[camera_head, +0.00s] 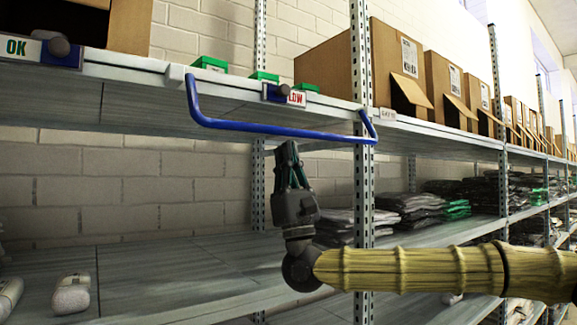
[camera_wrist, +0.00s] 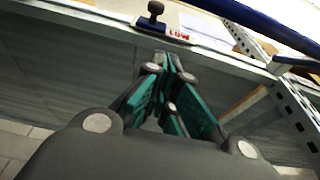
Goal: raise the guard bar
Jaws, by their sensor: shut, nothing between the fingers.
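The guard bar (camera_head: 270,131) is a blue U-shaped bar hinged at both ends on the front edge of the upper shelf. It hangs forward and low, its long run just below the shelf edge. In the wrist view the blue bar (camera_wrist: 265,22) crosses the upper right corner. My gripper (camera_head: 287,147) points up, just under the long run of the bar, left of the upright post. Its fingers are closed together and empty, as the wrist view (camera_wrist: 167,62) also shows. I cannot tell whether the fingertips touch the bar.
A LOW tag with a dark knob (camera_head: 284,93) sits on the shelf edge behind the bar. An OK tag (camera_head: 17,47) is at the far left. A perforated post (camera_head: 363,200) stands at right. Cardboard boxes (camera_head: 404,70) and folded garments (camera_head: 410,208) fill the shelves further right.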

